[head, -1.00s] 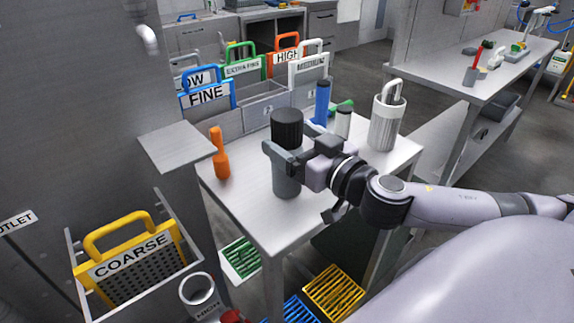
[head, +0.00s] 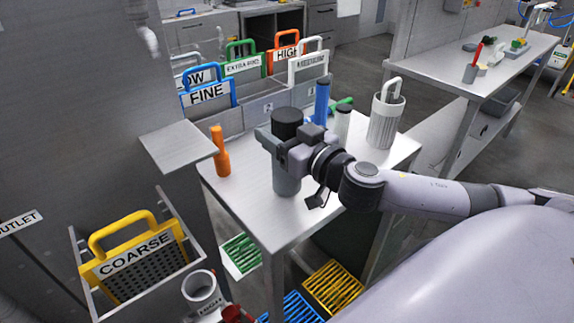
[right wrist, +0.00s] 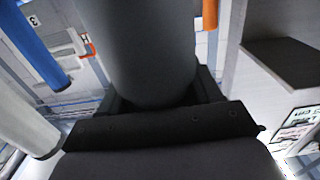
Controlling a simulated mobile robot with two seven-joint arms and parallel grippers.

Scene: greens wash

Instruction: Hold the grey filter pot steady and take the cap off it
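The grey filter pot (head: 287,184) stands upright near the front edge of the metal table. Its black cap (head: 287,116) sits on top. My right gripper (head: 272,143) comes in from the right at the height of the cap's lower part and hides the join between cap and pot. In the right wrist view its fingers (right wrist: 160,98) lie on both sides of a dark cylinder (right wrist: 150,50). I cannot tell whether they press on it. My left gripper is not in view, and nothing else is seen holding the pot.
An orange bottle (head: 220,158) stands left of the pot on the table (head: 250,210). A blue cylinder (head: 322,100), a white-topped cylinder (head: 342,120) and a white handled canister (head: 385,120) stand behind and right. Labelled screens such as FINE (head: 207,95) stand in a rack behind.

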